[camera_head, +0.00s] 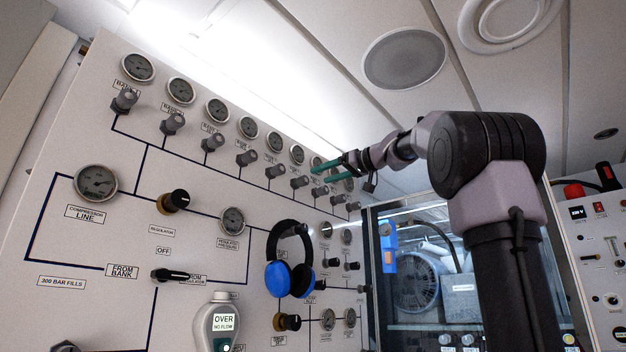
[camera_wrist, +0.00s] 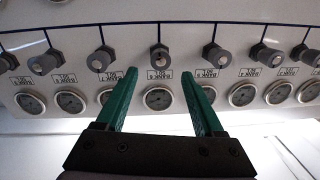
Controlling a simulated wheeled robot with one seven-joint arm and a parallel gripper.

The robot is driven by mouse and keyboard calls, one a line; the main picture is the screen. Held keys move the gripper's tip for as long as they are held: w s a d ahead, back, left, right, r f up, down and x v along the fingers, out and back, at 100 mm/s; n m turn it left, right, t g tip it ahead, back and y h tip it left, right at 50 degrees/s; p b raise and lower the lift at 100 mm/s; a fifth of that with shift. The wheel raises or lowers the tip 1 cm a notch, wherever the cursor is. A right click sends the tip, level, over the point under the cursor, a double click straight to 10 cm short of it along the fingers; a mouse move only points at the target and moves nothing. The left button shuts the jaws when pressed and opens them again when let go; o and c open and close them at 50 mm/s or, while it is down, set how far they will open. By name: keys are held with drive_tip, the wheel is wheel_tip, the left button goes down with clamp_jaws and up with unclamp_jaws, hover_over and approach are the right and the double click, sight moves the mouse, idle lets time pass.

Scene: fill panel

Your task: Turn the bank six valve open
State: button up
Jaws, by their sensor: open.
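The bank valves are grey knobs in a row on the white panel, each with a label and a round gauge. In the wrist view, which is upside down, the middle valve (camera_wrist: 158,56) has a label (camera_wrist: 159,75) that appears to read bank 6. In the head view the sixth valve from the left (camera_head: 300,182) sits just left of my gripper. My gripper (camera_wrist: 159,73) is open and empty, its green fingers pointing toward the panel. The middle valve shows just beyond and between the fingertips. In the head view my gripper (camera_head: 317,169) is near the upper row.
Neighbouring valves (camera_wrist: 102,58) (camera_wrist: 216,55) stand close on both sides. Blue-black ear defenders (camera_head: 290,262) hang on the panel lower down. A handheld meter (camera_head: 217,323) shows "OVER NO FLOW". A glass-fronted cabinet (camera_head: 420,270) stands right of the panel.

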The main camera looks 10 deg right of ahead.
drive_tip(key=v, duration=0.4)
drive_tip(key=shift+f, duration=0.1)
idle(0.4)
drive_tip(key=s+f+m+g+h, duration=0.2)
drive_tip(key=s+f, duration=0.5)
drive_tip(key=f, duration=0.9)
drive_tip(key=s+a+f+m+g+h, duration=0.1)
drive_tip(key=s+f+m+h, duration=0.3)
drive_tip(key=f, duration=1.3)
drive_tip(key=s+a+f+m+g+h, duration=0.1)
drive_tip(key=s+f+m+g+h, duration=0.2)
drive_tip(key=s+f, duration=0.6)
wheel_tip(320, 180, down, 7)
drive_tip(key=shift+s+f+m+g, duration=0.2)
drive_tip(key=shift+s+m+g, duration=0.1)
drive_tip(key=shift+m, duration=0.6)
